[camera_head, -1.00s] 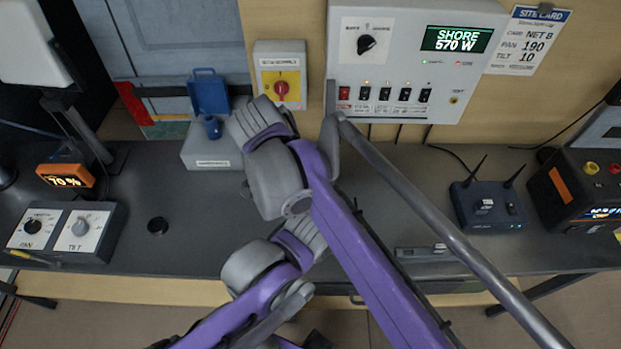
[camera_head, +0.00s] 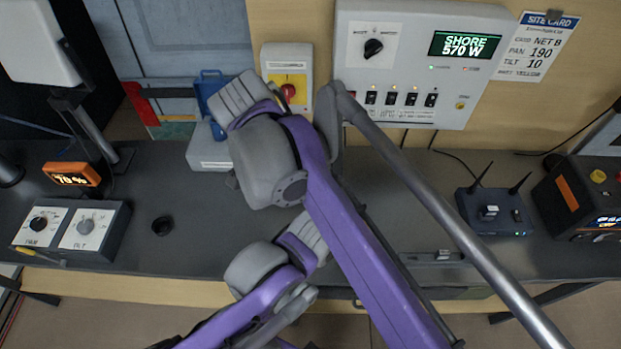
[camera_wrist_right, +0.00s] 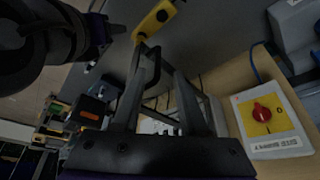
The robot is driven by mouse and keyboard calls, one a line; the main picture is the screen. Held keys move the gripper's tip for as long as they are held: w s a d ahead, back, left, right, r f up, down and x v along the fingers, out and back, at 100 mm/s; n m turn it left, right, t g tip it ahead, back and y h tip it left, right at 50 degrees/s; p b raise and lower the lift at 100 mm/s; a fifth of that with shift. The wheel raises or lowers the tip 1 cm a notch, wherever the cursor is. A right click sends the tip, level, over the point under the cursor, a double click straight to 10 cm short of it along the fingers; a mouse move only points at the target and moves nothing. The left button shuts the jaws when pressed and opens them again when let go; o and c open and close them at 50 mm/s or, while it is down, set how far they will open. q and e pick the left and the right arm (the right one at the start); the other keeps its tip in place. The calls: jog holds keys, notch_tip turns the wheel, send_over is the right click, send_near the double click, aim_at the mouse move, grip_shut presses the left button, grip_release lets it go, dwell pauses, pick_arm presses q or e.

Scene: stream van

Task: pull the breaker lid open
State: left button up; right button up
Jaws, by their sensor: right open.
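The white breaker panel (camera_head: 385,64) hangs on the wall, with a lit SHORE 570 W display, a black knob and a row of black switches. I cannot make out a separate lid on it. My purple and grey arm crosses in front of the panel's lower left corner and hides that part. In the right wrist view my right gripper (camera_wrist_right: 165,80) is open, its dark fingers apart with nothing visible between them.
A yellow-faced box with a red rotary switch (camera_head: 288,90) is left of the panel, also in the wrist view (camera_wrist_right: 262,113). A blue-lidded grey box (camera_head: 207,150) stands below left. A router (camera_head: 490,212) and a pan/tilt control box (camera_head: 72,230) are on the dark desk.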

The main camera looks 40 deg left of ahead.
jog(key=v, duration=0.5)
dwell(0.6)
